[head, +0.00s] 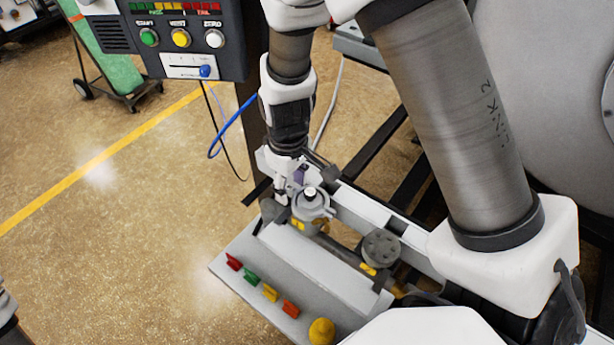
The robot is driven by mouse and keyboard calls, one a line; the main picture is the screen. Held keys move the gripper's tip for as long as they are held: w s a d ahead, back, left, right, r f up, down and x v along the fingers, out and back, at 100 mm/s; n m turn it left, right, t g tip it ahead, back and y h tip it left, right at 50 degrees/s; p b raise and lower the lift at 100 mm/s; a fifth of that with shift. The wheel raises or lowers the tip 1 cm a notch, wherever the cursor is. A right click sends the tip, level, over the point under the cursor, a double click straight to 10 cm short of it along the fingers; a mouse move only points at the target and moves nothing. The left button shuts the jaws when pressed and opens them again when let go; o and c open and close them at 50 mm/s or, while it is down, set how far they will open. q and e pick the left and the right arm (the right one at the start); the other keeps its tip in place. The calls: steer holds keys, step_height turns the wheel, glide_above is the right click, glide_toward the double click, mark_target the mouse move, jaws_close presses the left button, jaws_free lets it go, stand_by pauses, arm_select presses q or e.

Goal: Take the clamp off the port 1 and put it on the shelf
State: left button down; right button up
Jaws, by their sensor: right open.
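The yellow label (298,225) below is too small to read. The light grey shelf (237,270) runs along the front of the ports. My left gripper is out of view.
A second, dark round fitting (381,247) stands to the right. Several coloured tags, one red (234,262), and a yellow knob (322,331) occupy the shelf. A control panel (188,40) with buttons stands behind left. A blue cable (228,130) hangs near my right gripper.

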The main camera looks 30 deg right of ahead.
steer(key=shift+w+d+f, duration=0.15)
steer(key=shift+d+f, duration=0.1)
steer(key=shift+f, duration=0.2)
steer(key=shift+w+d+f, duration=0.15)
steer(key=shift+d+f, duration=0.05)
steer(key=shift+f, duration=0.2)
steer(key=shift+s+a+r, duration=0.2)
steer(key=shift+a+r, duration=0.05)
steer(key=shift+a, duration=0.15)
jaws_close()
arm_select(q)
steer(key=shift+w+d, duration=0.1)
arm_select(e)
steer(key=shift+d, duration=0.1)
